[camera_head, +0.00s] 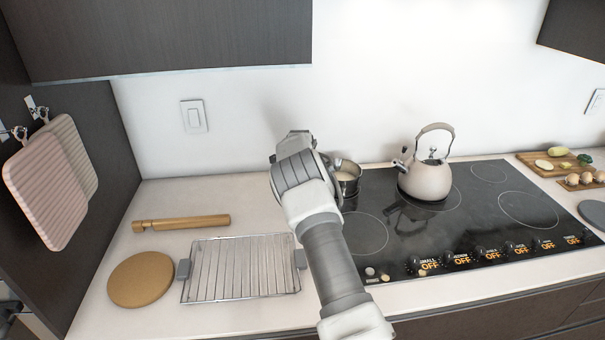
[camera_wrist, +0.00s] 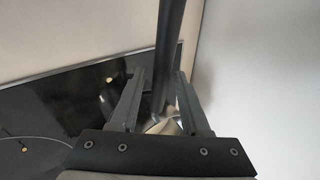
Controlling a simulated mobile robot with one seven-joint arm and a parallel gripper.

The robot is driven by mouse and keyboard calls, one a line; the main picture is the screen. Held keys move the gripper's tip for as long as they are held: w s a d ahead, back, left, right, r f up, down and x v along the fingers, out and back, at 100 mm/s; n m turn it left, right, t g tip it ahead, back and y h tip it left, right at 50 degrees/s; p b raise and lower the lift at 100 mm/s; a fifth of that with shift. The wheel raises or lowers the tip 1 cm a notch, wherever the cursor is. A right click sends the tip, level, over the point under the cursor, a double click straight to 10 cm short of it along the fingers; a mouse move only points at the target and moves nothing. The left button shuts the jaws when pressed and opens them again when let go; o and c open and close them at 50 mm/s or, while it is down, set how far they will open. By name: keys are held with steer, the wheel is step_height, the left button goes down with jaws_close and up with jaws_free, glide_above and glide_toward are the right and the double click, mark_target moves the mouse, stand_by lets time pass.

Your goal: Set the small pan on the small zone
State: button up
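The small pan (camera_head: 347,177) is a steel pan with pale contents. It stands at the back left of the black cooktop (camera_head: 398,238), partly hidden by my arm. My gripper (camera_head: 297,137) is up beside the pan's left side, over the cooktop's left edge. In the wrist view my gripper (camera_wrist: 160,72) has its fingers apart, with a dark handle (camera_wrist: 168,45) between them and a visible gap on its left. The cooktop has several ringed zones; a small one (camera_head: 490,172) at the back right is bare. Whether the fingers touch the handle is unclear.
A beige kettle (camera_head: 425,181) stands right of the pan. Food boards (camera_head: 545,170) are at the right. Dark cabinets (camera_head: 160,38) hang above.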

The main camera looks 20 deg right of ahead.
steer(key=shift+o, duration=0.4)
steer(key=shift+r, duration=0.25)
steer(key=s+a+r+n+y, duration=0.1)
steer(key=s+a+r+n, duration=0.2)
steer(key=s+r, duration=0.65)
steer(key=s+a+r+n+y, duration=0.1)
steer(key=s+a+r+n, duration=0.3)
steer(key=s+r, duration=0.5)
steer(key=s+a+r+n+y, duration=0.1)
steer(key=s+a+r+n, duration=0.2)
steer(key=s+r, duration=0.6)
steer(key=s+a+f+n, duration=0.2)
steer(key=s+n, duration=0.3)
steer(key=s, duration=0.8)
steer(key=s+a+f+n, duration=0.2)
steer(key=s+a+n, duration=0.2)
steer(key=s, duration=1)
steer(key=n+b, duration=0.1)
steer(key=n, duration=0.1)
steer(key=shift+s+n+g, duration=0.15)
steer(key=shift+n+g, duration=0.15)
steer(key=shift+g, duration=0.1)
